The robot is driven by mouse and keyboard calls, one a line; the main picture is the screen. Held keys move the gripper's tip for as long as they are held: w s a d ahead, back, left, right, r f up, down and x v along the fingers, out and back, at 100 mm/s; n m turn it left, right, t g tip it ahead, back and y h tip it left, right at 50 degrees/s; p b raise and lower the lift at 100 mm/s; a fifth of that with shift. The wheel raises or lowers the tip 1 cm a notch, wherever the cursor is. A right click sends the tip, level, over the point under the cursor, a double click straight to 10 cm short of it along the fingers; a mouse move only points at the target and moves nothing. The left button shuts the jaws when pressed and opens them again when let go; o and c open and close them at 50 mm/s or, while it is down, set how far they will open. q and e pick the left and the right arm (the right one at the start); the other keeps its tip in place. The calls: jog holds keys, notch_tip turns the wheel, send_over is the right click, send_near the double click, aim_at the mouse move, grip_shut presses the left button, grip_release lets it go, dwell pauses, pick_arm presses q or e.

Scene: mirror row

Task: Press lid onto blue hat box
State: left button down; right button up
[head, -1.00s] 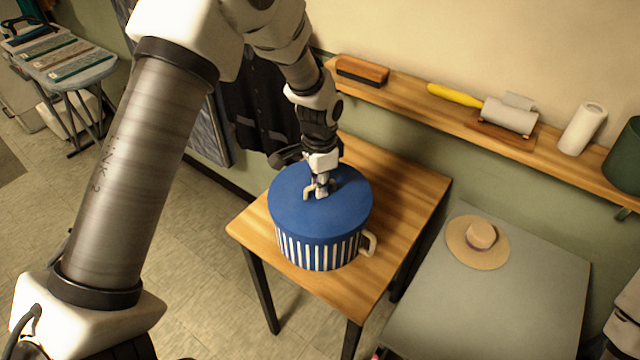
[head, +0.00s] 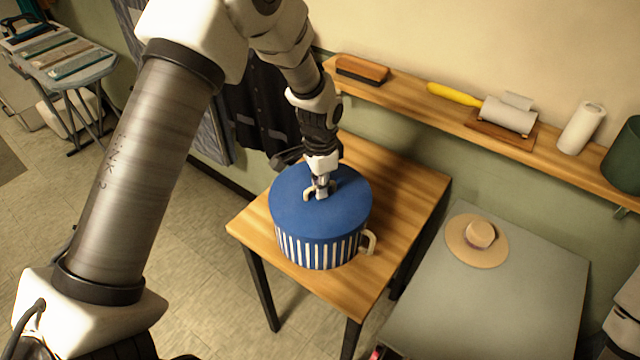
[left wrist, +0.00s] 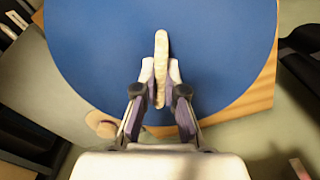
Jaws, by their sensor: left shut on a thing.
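The blue hat box (head: 318,250) with white stripes stands on the wooden table, a cream handle at its right side. The plain blue lid (head: 290,212) sits on top of it and looks level; I cannot tell how tightly it fits. My left gripper (head: 319,191) points down over the lid's middle, shut on the lid's cream handle. In the left wrist view, both fingers (left wrist: 162,85) lie on either side of that handle (left wrist: 161,50), with the blue lid (left wrist: 95,50) beneath. My right gripper is not in view.
The wooden table (head: 400,205) has bare room right of the box. A grey table (head: 530,275) with a straw hat (head: 480,235) stands to the right. A wall shelf (head: 410,103) behind holds a brush (head: 362,69), a lint roller (head: 500,112) and a paper roll (head: 582,128).

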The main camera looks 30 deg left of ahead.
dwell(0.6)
pick_arm(q)
jog(key=c, duration=0.7)
grip_release()
